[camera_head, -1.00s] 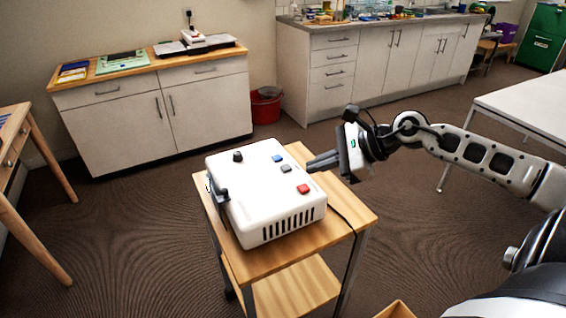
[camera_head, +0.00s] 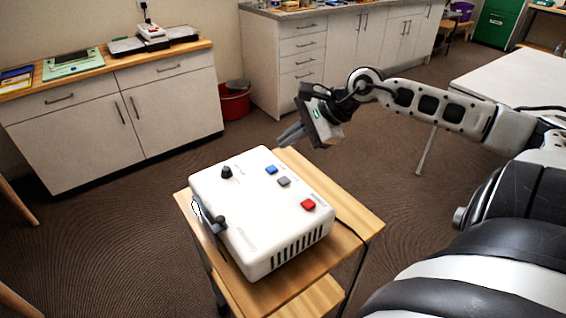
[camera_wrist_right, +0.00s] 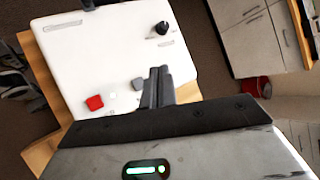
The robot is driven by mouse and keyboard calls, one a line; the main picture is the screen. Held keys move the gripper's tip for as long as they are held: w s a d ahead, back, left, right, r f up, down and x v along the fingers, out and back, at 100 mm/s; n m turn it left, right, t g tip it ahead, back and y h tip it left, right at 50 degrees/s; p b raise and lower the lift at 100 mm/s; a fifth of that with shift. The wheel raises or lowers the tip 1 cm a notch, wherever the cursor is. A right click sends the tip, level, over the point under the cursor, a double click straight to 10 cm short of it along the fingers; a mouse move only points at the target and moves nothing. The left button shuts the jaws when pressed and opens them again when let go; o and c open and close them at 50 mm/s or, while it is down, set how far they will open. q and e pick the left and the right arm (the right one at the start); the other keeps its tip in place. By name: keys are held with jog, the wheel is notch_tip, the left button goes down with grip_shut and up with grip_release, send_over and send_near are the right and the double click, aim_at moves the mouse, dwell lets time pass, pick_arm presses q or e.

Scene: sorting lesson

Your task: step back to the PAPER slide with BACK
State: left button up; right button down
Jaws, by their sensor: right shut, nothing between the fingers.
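The white projector box (camera_head: 255,225) sits on a small wooden trolley. Its top carries a blue button (camera_head: 271,169), a grey button (camera_head: 284,181), a red button (camera_head: 308,204) and a black knob (camera_head: 226,172). Their labels are too small to read. My right gripper (camera_head: 286,138) is shut and empty, apart from the buttons, near the box's far right edge. In the right wrist view its fingers (camera_wrist_right: 160,75) lie over the box top between the grey button (camera_wrist_right: 138,84) and the knob (camera_wrist_right: 162,29); the blue button does not show there. My left gripper is out of view.
The trolley top (camera_head: 355,222) has a bare strip right of the box, with a black cable across it. A red bin (camera_head: 234,102) and cabinets stand behind. A white table (camera_head: 510,82) is at right.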

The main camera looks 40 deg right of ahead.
jog(key=b, duration=0.5)
send_over(289, 180)
notch_tip(289, 180, down, 7)
jog(key=shift+f, duration=0.5)
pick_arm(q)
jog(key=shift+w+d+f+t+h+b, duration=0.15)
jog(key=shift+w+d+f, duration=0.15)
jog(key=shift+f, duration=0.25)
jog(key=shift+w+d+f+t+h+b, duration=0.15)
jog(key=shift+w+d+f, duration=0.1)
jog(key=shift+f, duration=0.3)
pick_arm(e)
jog(key=shift+f, duration=0.1)
pick_arm(q)
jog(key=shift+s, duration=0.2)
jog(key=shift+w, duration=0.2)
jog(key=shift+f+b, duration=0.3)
jog(key=shift+b, duration=0.05)
pick_arm(e)
jog(key=shift+f, duration=0.4)
